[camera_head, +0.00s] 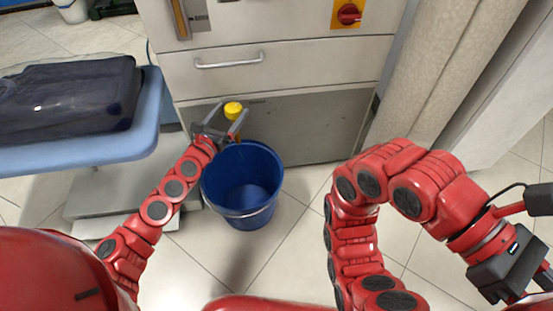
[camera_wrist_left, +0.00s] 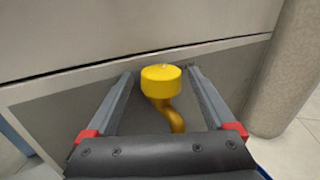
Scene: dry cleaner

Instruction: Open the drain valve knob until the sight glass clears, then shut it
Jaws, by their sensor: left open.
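The yellow drain valve knob (camera_head: 233,108) sits low on the front of the cabinet, above the blue bucket. In the left wrist view the knob (camera_wrist_left: 161,79) is a round cap over a curved brass-coloured pipe (camera_wrist_left: 169,114). My left gripper (camera_head: 231,112) is open, with one finger on each side of the knob; gaps show between knob and fingers in the wrist view. An amber vertical tube (camera_head: 181,18), apparently the sight glass, is at the top left of the cabinet, cut by the frame edge. My right gripper (camera_head: 522,278) is at the lower right, away from the cabinet; its jaws are unclear.
The blue bucket (camera_head: 250,212) stands on the tiled floor under the valve. A drawer handle (camera_head: 229,61) and a red rotary switch (camera_head: 348,14) are above. A blue-edged board (camera_head: 145,140) with a dark folded item (camera_head: 70,98) is at the left. A beige column (camera_head: 440,75) stands right.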

